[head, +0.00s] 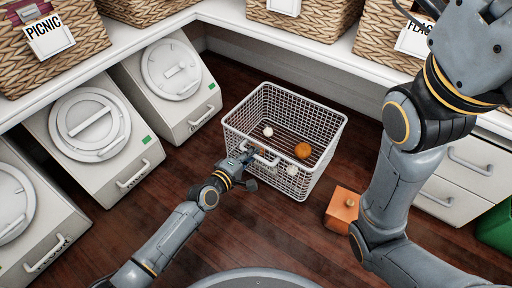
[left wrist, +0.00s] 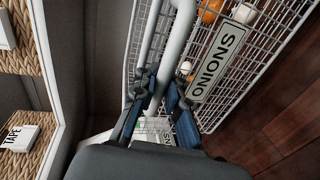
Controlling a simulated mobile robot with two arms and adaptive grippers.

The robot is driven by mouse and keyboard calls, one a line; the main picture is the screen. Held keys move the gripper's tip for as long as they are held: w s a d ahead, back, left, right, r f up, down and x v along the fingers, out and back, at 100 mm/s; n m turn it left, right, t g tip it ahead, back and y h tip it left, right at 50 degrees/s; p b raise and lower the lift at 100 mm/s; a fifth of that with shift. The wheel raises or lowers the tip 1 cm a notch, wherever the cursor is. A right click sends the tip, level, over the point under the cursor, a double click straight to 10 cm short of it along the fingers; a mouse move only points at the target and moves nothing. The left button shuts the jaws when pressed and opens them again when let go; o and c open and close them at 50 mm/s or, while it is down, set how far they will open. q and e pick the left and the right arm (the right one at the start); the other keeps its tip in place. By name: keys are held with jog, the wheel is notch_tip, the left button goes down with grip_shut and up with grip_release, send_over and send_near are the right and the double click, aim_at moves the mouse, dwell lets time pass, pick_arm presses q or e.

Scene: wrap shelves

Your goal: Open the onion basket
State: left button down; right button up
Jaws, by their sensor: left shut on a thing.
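The onion basket (head: 318,108) is a white wire basket in the middle of the head view. It stands out over the floor from under the shelf. It holds an orange-brown onion (head: 302,151) and several white ones. In the left wrist view its black-on-white ONIONS label (left wrist: 217,62) and its white handle bar (left wrist: 178,40) show. My left gripper (head: 247,158) is at the basket's near left side, shut on the handle; its fingers (left wrist: 160,98) close around the bar in the left wrist view. My right arm comes in at the right; its fingertips are out of view.
White bins with round lids (head: 92,124) line the left. Wicker baskets (head: 70,40) stand on the white shelf (head: 225,12) above. An orange box (head: 342,208) lies on the floor right of the basket. White drawers (head: 455,180) and a green bin (head: 496,228) are at the right. Floor before the basket is clear.

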pick_arm(q)
jog(key=shift+v, duration=1)
jog(key=shift+f, duration=0.1)
jog(key=c, duration=1.7)
grip_release()
jog(key=shift+o, duration=0.2)
jog(key=shift+s+a, duration=0.1)
jog(key=shift+s, duration=0.05)
jog(key=v, duration=1.1)
jog(key=shift+s+a, duration=0.2)
jog(key=shift+s, duration=0.15)
